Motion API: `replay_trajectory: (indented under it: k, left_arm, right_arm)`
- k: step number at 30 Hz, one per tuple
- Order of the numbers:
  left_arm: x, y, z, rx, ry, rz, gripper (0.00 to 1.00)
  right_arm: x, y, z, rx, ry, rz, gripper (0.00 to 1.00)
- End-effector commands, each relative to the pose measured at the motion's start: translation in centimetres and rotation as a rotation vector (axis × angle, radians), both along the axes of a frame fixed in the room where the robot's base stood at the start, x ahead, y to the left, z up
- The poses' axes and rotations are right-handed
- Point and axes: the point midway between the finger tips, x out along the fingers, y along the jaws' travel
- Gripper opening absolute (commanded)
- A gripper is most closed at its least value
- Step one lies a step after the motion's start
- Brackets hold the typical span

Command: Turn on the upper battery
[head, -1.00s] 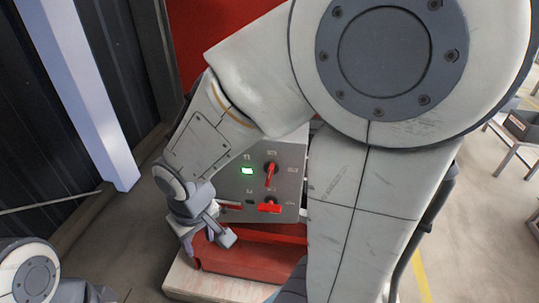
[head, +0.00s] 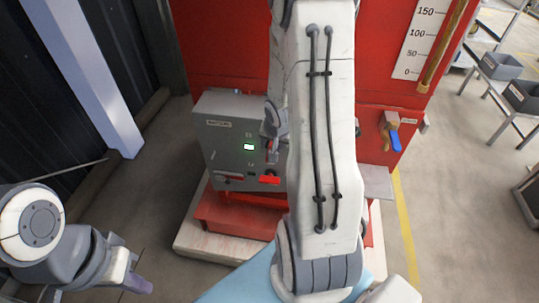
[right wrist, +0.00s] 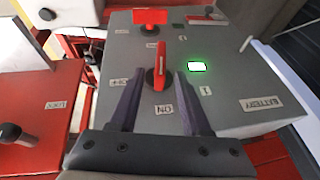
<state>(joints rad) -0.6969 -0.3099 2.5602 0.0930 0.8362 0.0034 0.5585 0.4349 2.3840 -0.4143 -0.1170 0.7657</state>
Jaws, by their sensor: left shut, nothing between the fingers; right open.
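The grey battery box (head: 218,150) stands on a red base. Its upper red switch (right wrist: 160,65) points along the box toward the "ON" label, and the green lamp (right wrist: 196,66) beside it is lit. The lower red switch (right wrist: 150,17) lies crosswise; it also shows in the head view (head: 269,180). My right gripper (right wrist: 157,78) is open, its fingers on either side of the upper switch; I cannot tell whether they touch it. In the head view my right arm partly hides that switch. My left gripper (head: 138,284) is shut and empty at lower left.
A red cabinet (head: 225,50) stands behind the box. A grey pillar (head: 85,75) and dark wall are at left. A blue-handled lever (head: 393,135) and shelves with grey bins (head: 500,66) are at right. Floor is free left of the box.

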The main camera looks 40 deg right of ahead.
Motion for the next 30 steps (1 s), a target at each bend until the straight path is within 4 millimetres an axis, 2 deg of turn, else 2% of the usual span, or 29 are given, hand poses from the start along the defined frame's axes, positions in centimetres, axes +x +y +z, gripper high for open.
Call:
replay_trajectory:
  k: [1, 3, 9, 20, 24, 30]
  left_arm:
    - [0.0, 0.0, -1.0, 0.0, 0.0, 0.0, 0.0]
    - [0.0, 0.0, -1.5, 0.0, 0.0, 0.0, 0.0]
    - [0.0, 0.0, -1.9, 0.0, 0.0, -0.001, 0.0]
    - [0.0, 0.0, -1.9, 0.0, 0.0, -0.001, 0.0]
    - [0.0, 0.0, -1.9, 0.0, 0.0, -0.001, 0.0]
    - [0.0, 0.0, -2.1, 0.0, 0.0, -0.001, 0.0]
  right_arm:
    - [0.4, -0.1, -1.5, 0.002, 0.002, 0.001, 0.47]
    - [0.8, -0.3, -2.5, 0.001, 0.001, 0.0, 0.47]
    - [1.7, -0.8, -4.2, 0.001, 0.001, 0.001, 0.47]
    - [1.9, -0.9, -4.5, 0.0, 0.0, 0.001, 0.47]
    - [1.9, -0.9, -4.5, 0.0, 0.0, 0.001, 0.0]
    - [1.9, -0.9, -4.6, -0.001, 0.001, 0.001, 0.0]
